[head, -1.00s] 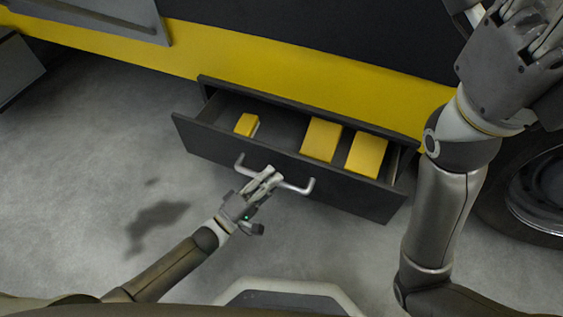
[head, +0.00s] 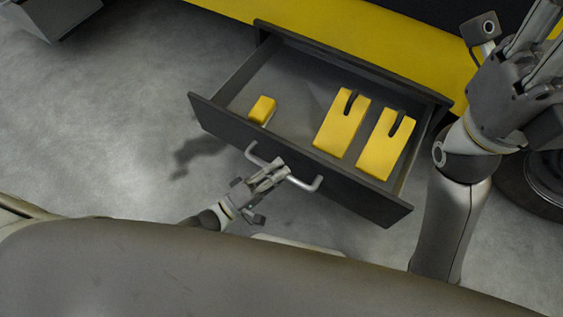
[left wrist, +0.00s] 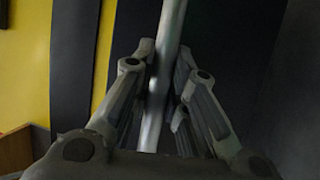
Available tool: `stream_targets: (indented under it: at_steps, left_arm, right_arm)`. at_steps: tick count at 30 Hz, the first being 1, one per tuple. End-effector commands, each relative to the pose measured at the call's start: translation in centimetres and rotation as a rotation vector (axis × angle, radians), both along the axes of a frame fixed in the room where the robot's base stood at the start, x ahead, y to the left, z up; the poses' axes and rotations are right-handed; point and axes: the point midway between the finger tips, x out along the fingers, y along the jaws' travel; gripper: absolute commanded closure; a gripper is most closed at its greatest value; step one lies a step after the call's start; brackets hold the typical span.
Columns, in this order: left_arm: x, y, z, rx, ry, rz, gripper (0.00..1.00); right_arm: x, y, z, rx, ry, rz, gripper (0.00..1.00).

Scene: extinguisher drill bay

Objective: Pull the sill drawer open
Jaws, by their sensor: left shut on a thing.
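The sill drawer (head: 290,165) is dark grey and stands well out from under the yellow sill (head: 385,50). Its silver bar handle (head: 303,183) runs along the front. My left gripper (head: 280,173) is shut on the handle near its middle. In the left wrist view, the handle (left wrist: 168,50) passes between the two fingers of the left gripper (left wrist: 163,85). My right gripper (head: 530,75) is raised at the upper right, away from the drawer; its fingertips run out of the picture.
Inside the drawer lie a small yellow block (head: 262,109) and two yellow notched blocks, the left one (head: 341,125) and the right one (head: 385,145). A dark wheel (head: 545,185) stands at the right. The grey floor (head: 110,120) left of the drawer is clear.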

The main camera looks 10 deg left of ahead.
Motion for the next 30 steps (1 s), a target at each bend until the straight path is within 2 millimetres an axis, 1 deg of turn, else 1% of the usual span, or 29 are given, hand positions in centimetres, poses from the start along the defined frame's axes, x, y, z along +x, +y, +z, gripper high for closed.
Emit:
stream_targets:
  at_steps: [12, 13, 17, 18, 26, 30]
  left_arm:
    - [-0.19, 0.17, -0.13, 0.002, 0.002, 0.001, 1.0]
    - [-0.19, 0.17, -0.13, 0.002, 0.002, 0.001, 0.81]
    - [-0.18, 0.15, -0.1, 0.002, 0.002, 0.001, 0.65]
    - [-0.17, 0.13, -0.09, 0.001, 0.002, 0.001, 0.63]
    - [-0.16, 0.09, -0.02, 0.001, 0.001, 0.0, 0.63]
    - [-0.16, 0.1, 0.45, -0.001, -0.001, 0.001, 0.63]
  right_arm:
    - [0.02, 0.01, -0.05, 0.0, 0.002, 0.001, 0.6]
    - [0.02, 0.01, -0.05, 0.0, 0.002, 0.001, 0.6]
    - [0.02, 0.01, -0.05, 0.0, 0.002, 0.001, 0.6]
    - [0.02, 0.01, -0.05, 0.0, 0.002, 0.001, 0.6]
    - [0.02, -0.02, -0.06, 0.0, 0.001, 0.0, 0.6]
    - [0.03, -0.03, -0.05, 0.0, 0.001, 0.0, 0.6]
